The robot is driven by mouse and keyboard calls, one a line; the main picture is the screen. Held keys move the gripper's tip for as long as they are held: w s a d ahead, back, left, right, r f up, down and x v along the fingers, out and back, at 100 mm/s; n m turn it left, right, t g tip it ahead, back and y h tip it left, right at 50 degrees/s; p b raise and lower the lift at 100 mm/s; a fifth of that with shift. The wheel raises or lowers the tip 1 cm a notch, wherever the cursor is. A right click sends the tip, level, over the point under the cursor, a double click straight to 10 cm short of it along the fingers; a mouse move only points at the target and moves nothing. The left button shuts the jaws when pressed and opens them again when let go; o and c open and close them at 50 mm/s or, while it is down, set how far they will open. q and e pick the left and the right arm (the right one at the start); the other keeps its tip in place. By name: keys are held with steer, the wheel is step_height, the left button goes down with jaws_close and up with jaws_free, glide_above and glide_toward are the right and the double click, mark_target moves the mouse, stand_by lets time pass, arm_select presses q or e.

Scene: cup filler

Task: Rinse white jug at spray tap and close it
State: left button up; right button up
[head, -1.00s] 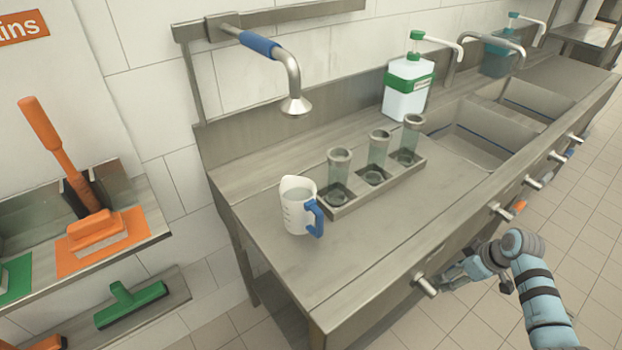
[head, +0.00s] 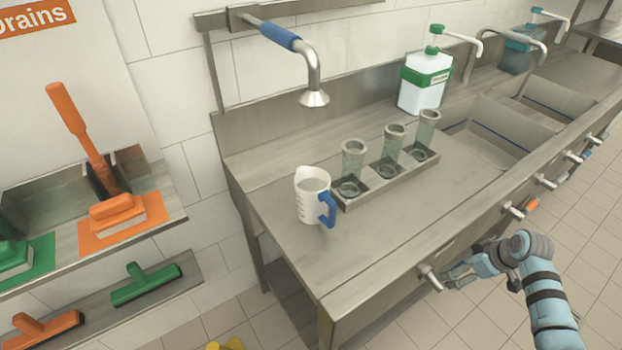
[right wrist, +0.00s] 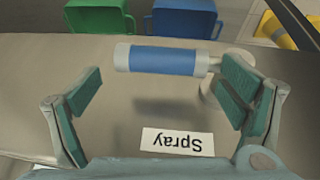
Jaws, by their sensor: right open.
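The white jug (head: 309,203) with its blue handle stands upright on the steel counter, open side up, beside the glass rack. The spray tap (head: 314,97) with a blue sleeve hangs from the wall rail above and behind it. No water shows. My right gripper (head: 456,276) is at the counter's front, by the leftmost tap handle (head: 429,277). In the right wrist view the gripper (right wrist: 160,88) is open, with the blue-and-white Spray handle (right wrist: 165,60) between its fingers and a gap at the left finger. Contact at the right finger cannot be told. My left gripper is out of view.
A rack (head: 385,178) with several glasses sits right of the jug. A soap dispenser (head: 424,83) stands behind it, with sinks (head: 495,135) to the right. More tap handles (head: 513,210) line the front edge. Green (right wrist: 96,16) and blue (right wrist: 184,18) bins show in the right wrist view.

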steer(key=shift+d+r, duration=0.15)
steer(key=shift+r, duration=0.15)
steer(key=v, duration=1.1)
steer(key=shift+s, duration=0.2)
steer(key=shift+r, duration=0.15)
